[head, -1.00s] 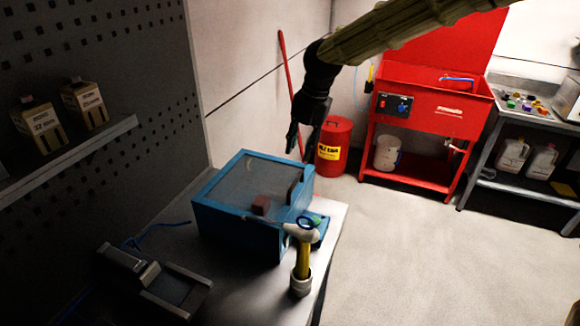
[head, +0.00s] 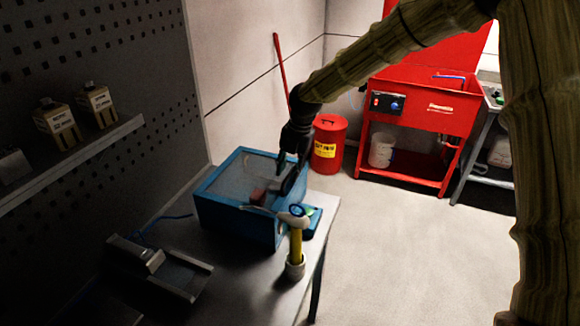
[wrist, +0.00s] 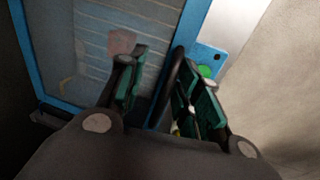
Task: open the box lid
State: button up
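The blue box (head: 232,220) stands on the bench with its clear lid (head: 236,178) shut. The lid also shows in the wrist view (wrist: 85,62). A dark bar handle (head: 289,182) sits along the lid's right side. In the wrist view the handle (wrist: 173,82) lies between my two fingers. My gripper (head: 291,160) is over the right side of the box, pointing down. Its fingers (wrist: 163,90) are apart, one on each side of the handle, with gaps visible. Whether a finger touches the handle cannot be told. A reddish block (head: 257,196) shows through the lid.
A yellow-handled hammer (head: 296,240) stands in a round holder close in front of the box. A green button (wrist: 206,71) is beside the box's right edge. A grey metal device (head: 160,265) lies at the bench's front left. Open floor is to the right.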

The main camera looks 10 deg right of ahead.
jog(key=s+r, duration=0.1)
jog(key=s, duration=0.1)
jog(key=s+r, duration=0.1)
jog(key=s, duration=0.1)
jog(key=shift+r, duration=0.3)
grip_shut()
jog(key=shift+s+r, duration=0.25)
jog(key=shift+c, duration=1.9)
grip_release()
jog(key=shift+w+f, duration=0.15)
jog(key=shift+w, duration=0.15)
jog(key=o, duration=0.4)
jog(key=shift+w+f, duration=0.9)
jog(key=shift+w, duration=0.3)
jog(key=shift+w+d, duration=0.1)
jog(key=shift+s+r, duration=0.85)
jog(key=shift+s, duration=0.05)
jog(key=shift+r, duration=0.4)
jog(key=shift+w+d+r, duration=0.25)
jog(key=shift+w+r, duration=0.35)
jog(key=shift+r, duration=0.2)
jog(key=shift+s+d+r, duration=0.2)
jog(key=shift+d+r, duration=0.05)
jog(key=shift+r, duration=1.1)
jog(key=shift+s+d+r, duration=0.15)
jog(key=shift+d+r, duration=0.15)
jog(key=shift+r, duration=1)
jog(key=shift+s+d+r, duration=0.2)
jog(key=shift+d+r, duration=0.05)
jog(key=shift+r, duration=1.1)
